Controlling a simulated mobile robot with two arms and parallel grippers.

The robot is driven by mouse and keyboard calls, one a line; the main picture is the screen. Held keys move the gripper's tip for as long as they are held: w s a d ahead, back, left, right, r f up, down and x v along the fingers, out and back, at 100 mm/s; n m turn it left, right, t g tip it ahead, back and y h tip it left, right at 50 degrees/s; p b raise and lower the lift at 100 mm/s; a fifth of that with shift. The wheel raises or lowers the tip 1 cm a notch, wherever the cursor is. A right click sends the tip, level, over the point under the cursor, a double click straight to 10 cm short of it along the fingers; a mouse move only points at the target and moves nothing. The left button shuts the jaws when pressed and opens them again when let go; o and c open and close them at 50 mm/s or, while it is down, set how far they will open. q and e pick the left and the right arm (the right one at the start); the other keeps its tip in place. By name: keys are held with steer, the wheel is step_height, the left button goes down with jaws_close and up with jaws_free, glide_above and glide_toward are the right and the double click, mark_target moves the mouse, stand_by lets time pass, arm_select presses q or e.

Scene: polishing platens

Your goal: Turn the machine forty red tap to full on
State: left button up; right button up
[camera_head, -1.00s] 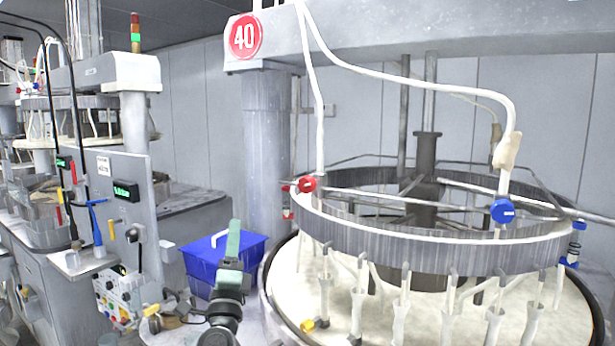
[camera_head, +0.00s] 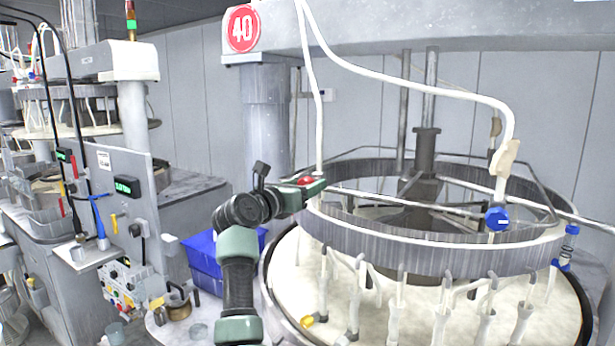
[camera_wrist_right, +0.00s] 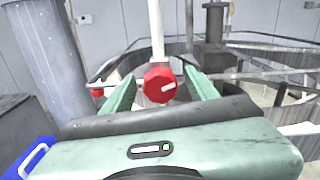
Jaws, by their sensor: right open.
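The red tap (camera_head: 306,180) sits on the left rim of the ring of the machine marked 40 (camera_head: 242,29), at the foot of a white hose. In the head view my right gripper (camera_head: 312,188) is at the tap and hides most of it. In the right wrist view the red tap (camera_wrist_right: 159,85) shows a white mark slanting up to the right. My right gripper's green fingers (camera_wrist_right: 158,88) are open, one on each side of the tap. I cannot tell whether they touch it. My left gripper is not in view.
A blue tap (camera_head: 497,218) is on the ring's right front. A second red part (camera_wrist_right: 97,92) shows left of the fingers in the wrist view. A blue bin (camera_head: 204,254) stands behind my right arm. A control panel (camera_head: 122,215) stands to the left.

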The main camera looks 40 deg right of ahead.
steer(key=shift+w+d, duration=0.15)
steer(key=shift+d, duration=0.4)
